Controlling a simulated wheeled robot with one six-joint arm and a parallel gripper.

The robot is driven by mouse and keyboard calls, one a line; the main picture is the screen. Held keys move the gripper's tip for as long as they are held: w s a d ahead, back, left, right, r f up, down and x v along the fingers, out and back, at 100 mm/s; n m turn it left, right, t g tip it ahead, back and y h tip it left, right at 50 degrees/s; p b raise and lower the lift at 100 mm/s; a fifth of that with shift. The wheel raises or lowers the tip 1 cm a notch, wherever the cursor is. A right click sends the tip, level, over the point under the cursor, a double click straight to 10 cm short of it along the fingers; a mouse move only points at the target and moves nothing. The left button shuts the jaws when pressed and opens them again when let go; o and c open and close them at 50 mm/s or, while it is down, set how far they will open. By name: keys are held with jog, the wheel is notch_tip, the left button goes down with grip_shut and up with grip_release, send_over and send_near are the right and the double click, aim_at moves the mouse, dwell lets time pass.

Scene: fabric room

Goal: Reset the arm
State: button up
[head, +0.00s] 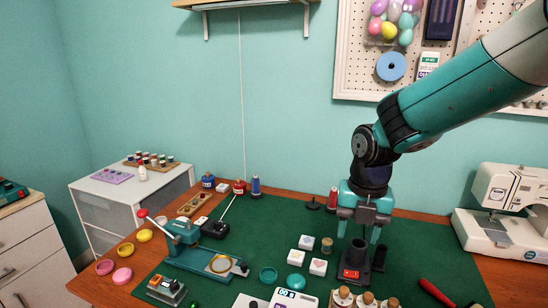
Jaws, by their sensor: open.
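My arm reaches in from the upper right. My gripper (358,234) points down over the green mat (250,232) on the table, right of the middle. Its two fingers are apart, and no object shows between them. A black and red device (354,262) with dark cylinders stands just below and behind the fingertips; I cannot tell whether they touch it.
A teal press (195,250) stands at the left of the mat. White square boxes (318,267) and a thread spool (326,245) lie left of my gripper. A sewing machine (500,210) stands at the right. A pegboard (400,50) hangs behind my arm.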

jog(key=s+a+r+m+y, duration=0.1)
jog(key=s+r+m, duration=0.3)
jog(key=s+m, duration=0.7)
jog(key=s+a+r+m+y, duration=0.2)
jog(key=s+r+m, duration=0.2)
jog(key=s+m, duration=0.7)
jog(key=shift+s+a+r+m+y+p, duration=0.25)
jog(key=shift+a+m+p, duration=0.2)
jog(key=shift+m, duration=1.25)
